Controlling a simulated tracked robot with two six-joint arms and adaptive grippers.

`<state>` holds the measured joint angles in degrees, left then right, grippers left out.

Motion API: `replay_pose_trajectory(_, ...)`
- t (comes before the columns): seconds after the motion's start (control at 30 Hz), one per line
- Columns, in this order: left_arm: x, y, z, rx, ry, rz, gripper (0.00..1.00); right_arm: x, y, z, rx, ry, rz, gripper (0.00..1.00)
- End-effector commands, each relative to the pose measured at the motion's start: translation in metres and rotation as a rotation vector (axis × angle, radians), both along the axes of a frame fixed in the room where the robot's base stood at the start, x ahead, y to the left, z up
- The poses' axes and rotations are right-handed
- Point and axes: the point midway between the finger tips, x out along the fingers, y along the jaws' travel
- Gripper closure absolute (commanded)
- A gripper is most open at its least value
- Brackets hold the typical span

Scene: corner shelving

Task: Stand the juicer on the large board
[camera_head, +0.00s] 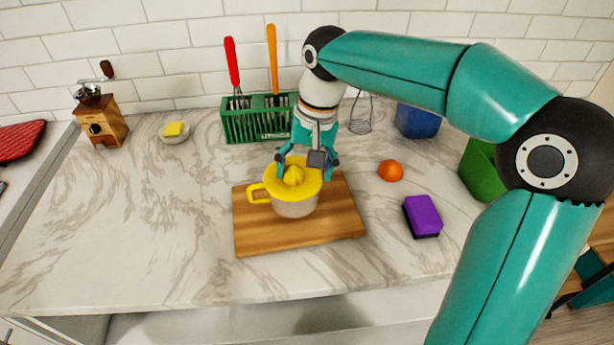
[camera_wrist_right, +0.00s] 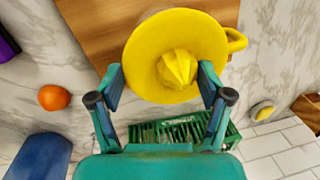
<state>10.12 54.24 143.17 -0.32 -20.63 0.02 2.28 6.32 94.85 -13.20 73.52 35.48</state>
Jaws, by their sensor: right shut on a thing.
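The juicer (camera_head: 294,208) has a yellow top with a ribbed cone, a yellow handle and a pale bowl. It is upright over the middle of the large wooden board (camera_head: 262,240); I cannot tell if its base touches the wood. My right gripper (camera_head: 306,168) comes from behind it and is shut on its far rim. In the right wrist view the fingers (camera_wrist_right: 160,80) sit on both sides of the yellow juicer top (camera_wrist_right: 145,60), with the handle pointing away to the right. The board (camera_wrist_right: 92,28) shows beneath it. My left gripper is not in view.
An orange (camera_head: 390,170) and a purple sponge (camera_head: 422,216) lie right of the board. Behind are a green rack (camera_head: 245,128) with red- and orange-handled utensils, a whisk and a blue container (camera_head: 417,121). A green bin (camera_head: 482,172) stands right. The counter left of the board is clear.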

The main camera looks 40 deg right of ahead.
Motion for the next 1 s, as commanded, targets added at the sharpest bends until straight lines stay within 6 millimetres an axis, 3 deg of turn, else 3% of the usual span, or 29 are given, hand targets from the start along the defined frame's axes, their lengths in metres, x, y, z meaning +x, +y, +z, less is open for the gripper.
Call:
replay_pose_trajectory(0.2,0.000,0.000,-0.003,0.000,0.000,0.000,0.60,0.000,0.000,-0.025,0.001,0.001,0.000,0.87)
replay_pose_trajectory(0.53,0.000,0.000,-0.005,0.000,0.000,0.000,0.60,0.000,0.000,-0.028,0.000,0.000,0.000,0.87)
replay_pose_trajectory(0.57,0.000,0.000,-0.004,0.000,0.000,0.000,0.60,0.000,0.000,-0.027,0.000,0.000,0.000,0.17)
replay_pose_trajectory(0.6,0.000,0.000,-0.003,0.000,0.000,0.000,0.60,0.000,0.000,-0.026,-0.001,0.001,0.000,0.10)
replay_pose_trajectory(0.67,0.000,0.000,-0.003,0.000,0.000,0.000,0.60,0.000,0.000,-0.027,-0.001,0.001,0.000,0.00)
replay_pose_trajectory(1.0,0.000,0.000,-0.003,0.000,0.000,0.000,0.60,0.000,0.000,-0.026,0.000,0.000,-0.001,0.00)
